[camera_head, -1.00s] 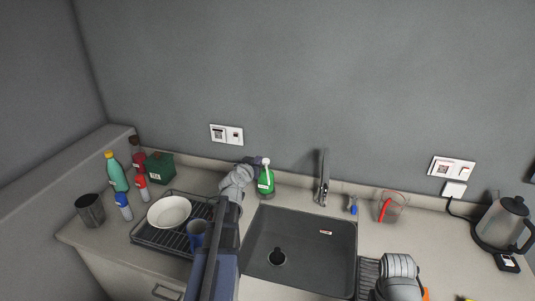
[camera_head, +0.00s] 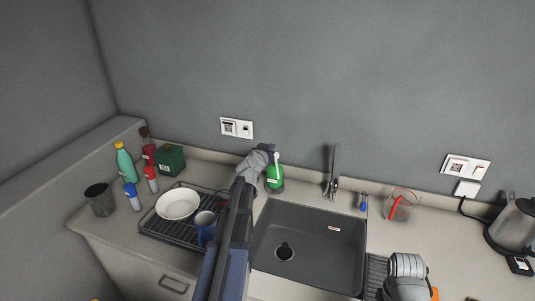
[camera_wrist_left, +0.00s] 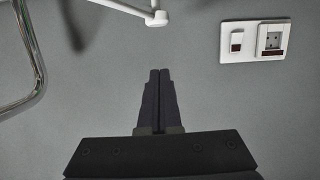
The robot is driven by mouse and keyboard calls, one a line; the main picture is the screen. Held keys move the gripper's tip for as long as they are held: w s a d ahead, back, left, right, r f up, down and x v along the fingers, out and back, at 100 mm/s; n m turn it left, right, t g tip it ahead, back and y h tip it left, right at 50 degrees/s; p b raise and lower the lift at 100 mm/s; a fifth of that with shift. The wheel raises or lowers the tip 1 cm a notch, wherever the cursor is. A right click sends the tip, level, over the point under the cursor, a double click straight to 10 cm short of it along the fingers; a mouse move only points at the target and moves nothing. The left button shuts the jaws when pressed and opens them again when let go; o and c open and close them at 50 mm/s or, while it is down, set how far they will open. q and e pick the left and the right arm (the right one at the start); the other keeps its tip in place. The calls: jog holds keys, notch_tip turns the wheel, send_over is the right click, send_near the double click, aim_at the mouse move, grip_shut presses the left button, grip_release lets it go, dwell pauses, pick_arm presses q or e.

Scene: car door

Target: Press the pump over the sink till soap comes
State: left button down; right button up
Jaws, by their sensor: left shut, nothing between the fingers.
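A green soap bottle (camera_head: 275,176) with a white pump (camera_head: 277,157) stands on the counter behind the sink's left corner. In the left wrist view, the white pump head and spout (camera_wrist_left: 150,15) show at the top, just past my fingertips. My left gripper (camera_head: 268,148) is shut and empty, beside the pump top at about its height or a little above. The dark sink (camera_head: 310,245) is to the right. Only part of my right arm shows; its gripper is out of view.
A tap (camera_head: 332,175) stands behind the sink. A dish rack (camera_head: 160,232) with a white bowl (camera_head: 178,204) and a blue mug (camera_head: 206,229) lies left of the sink, near my left arm. Bottles stand farther left. A measuring jug (camera_head: 399,207) and kettle (camera_head: 514,226) are at right.

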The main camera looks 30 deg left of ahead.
pick_arm(q)
jog(key=w+f+b, duration=0.1)
jog(key=w+f, duration=0.1)
jog(key=w+a+f+b, duration=0.1)
jog(key=w+b, duration=0.1)
jog(key=shift+w+f, duration=0.15)
jog(key=shift+f, duration=0.25)
jog(key=shift+f+b, duration=0.7)
jog(key=shift+b, duration=0.2)
jog(key=shift+f+b, duration=0.85)
jog(key=shift+f, duration=0.05)
jog(key=shift+s+a, duration=0.1)
jog(key=shift+s, duration=0.15)
jog(key=shift+s+a+r, duration=0.1)
